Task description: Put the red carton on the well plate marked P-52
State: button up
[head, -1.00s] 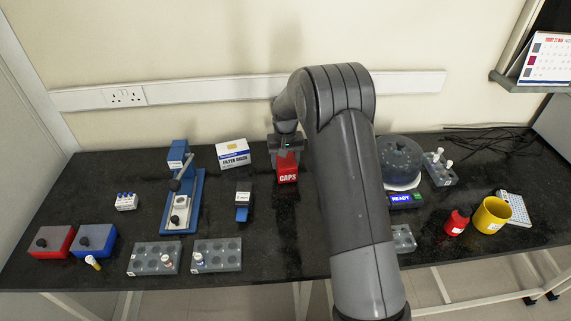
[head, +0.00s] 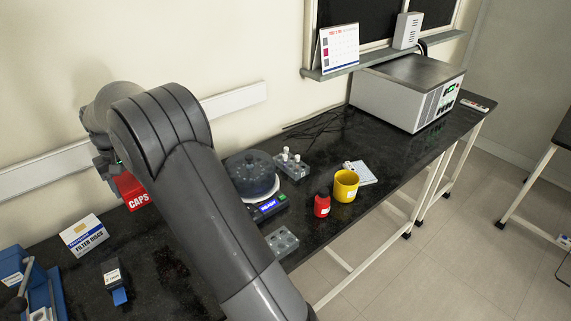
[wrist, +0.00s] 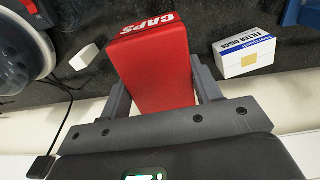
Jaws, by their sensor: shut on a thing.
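The red carton (head: 132,191), lettered CAPS, is held in my gripper (head: 116,176) near the back wall, left of the middle of the head view. In the wrist view the carton (wrist: 152,68) sits between the two fingers of my gripper (wrist: 163,92), which are shut on its sides. It appears to hang above the black bench. A pale well plate (head: 364,173) with blue-grey wells lies on the bench behind the yellow mug, which hides part of it. Its marking cannot be read.
The yellow mug (head: 345,187) and a red bottle (head: 322,206) stand in front of the plate. A domed centrifuge (head: 252,175) and a tube rack (head: 291,166) stand between carton and plate. A filter box (head: 84,236) stands near the carton. Cables lie behind.

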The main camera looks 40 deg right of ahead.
aim_at(128, 181)
notch_tip(128, 181, up, 4)
jog(key=shift+f, duration=0.15)
jog(key=s+d+m, duration=0.3)
jog(key=d+m, duration=0.2)
jog(key=d, duration=1.6)
jog(key=s+d+m, duration=0.3)
jog(key=d+m, duration=0.1)
jog(key=d, duration=1.6)
jog(key=s+d+m, duration=1)
jog(key=s+d, duration=2)
jog(key=s, duration=0.2)
jog(key=w+f, duration=0.5)
jog(key=f, duration=0.1)
jog(key=w+f, duration=0.6)
jog(key=shift+w+a+f, duration=0.15)
jog(key=shift+w+a, duration=0.05)
jog(key=shift+w, duration=0.05)
jog(key=shift+f, duration=2.05)
